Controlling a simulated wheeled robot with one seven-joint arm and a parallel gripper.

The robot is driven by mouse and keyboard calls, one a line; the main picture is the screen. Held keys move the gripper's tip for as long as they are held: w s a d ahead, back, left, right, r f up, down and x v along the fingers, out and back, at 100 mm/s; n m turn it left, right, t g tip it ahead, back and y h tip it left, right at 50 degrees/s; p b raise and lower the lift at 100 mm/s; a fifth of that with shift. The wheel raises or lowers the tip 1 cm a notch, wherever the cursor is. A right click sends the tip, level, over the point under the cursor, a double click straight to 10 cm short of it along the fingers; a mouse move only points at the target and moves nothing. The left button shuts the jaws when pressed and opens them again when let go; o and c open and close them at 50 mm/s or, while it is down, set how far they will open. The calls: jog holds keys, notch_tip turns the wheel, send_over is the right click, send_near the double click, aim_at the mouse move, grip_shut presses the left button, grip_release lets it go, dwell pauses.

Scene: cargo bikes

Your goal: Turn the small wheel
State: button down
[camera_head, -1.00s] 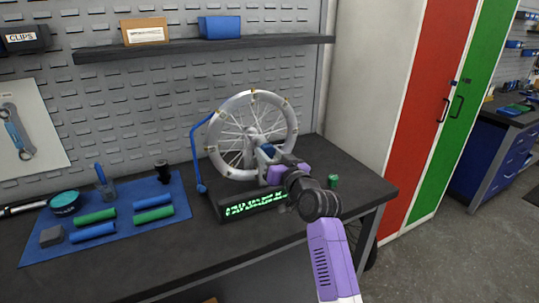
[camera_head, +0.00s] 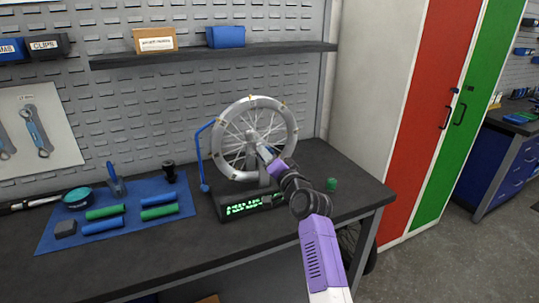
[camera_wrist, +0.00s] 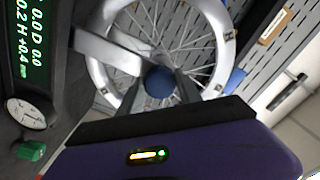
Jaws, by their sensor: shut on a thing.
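The small silver spoked wheel (camera_head: 287,110) stands upright in a dark truing stand (camera_head: 232,214) on the workbench. It also shows in the wrist view (camera_wrist: 105,75), with yellowish marks on its rim. My gripper (camera_head: 262,151) is at the wheel's hub, on the near side. In the wrist view my gripper (camera_wrist: 160,88) has its two dark fingers on either side of a round blue knob (camera_wrist: 160,80) in front of the hub and is shut on it. The fingers partly hide the hub and the knob's sides.
A green lit display (camera_head: 248,207) is on the stand's front, with a green knob (camera_head: 331,184) to its right. A blue curved arm (camera_head: 197,155) rises left of the wheel. A blue mat (camera_head: 60,238) with tools and grips lies left. A shelf (camera_head: 200,53) hangs above.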

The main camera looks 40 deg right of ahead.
jog(key=shift+m+p, duration=2.6)
jog(key=shift+m, duration=2.3)
jog(key=c, duration=0.8)
grip_release()
jog(key=shift+s, duration=0.1)
jog(key=shift+v, duration=3.85)
jog(key=shift+r, duration=0.1)
